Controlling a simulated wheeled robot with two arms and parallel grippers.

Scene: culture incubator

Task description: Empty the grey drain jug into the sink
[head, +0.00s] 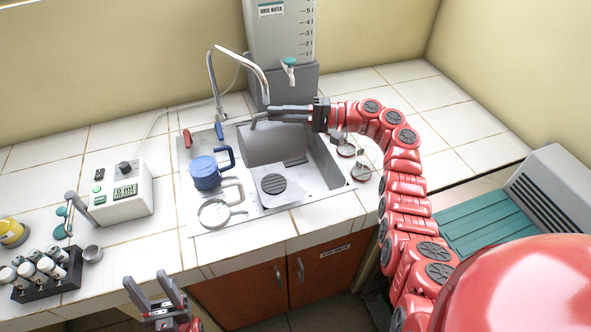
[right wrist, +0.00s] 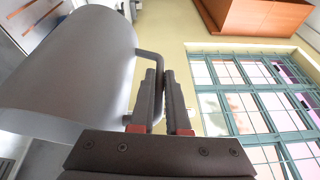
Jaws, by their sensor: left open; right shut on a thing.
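The grey drain jug (head: 270,147) is held in the air over the sink (head: 328,174), tipped well over to one side. My right gripper (head: 272,112) is shut on its handle, above the jug in the head view. In the right wrist view the jug (right wrist: 70,70) fills the upper left, and its handle (right wrist: 160,62) passes at the fingers (right wrist: 160,80). The inside of the jug is hidden, and no stream of liquid is visible. My left gripper (head: 157,292) is open and empty in front of the counter's front edge.
A curved tap (head: 212,75) rises behind the sink. A large grey water tank (head: 282,35) stands behind. A white meter (head: 120,190) and tube rack (head: 48,275) are left.

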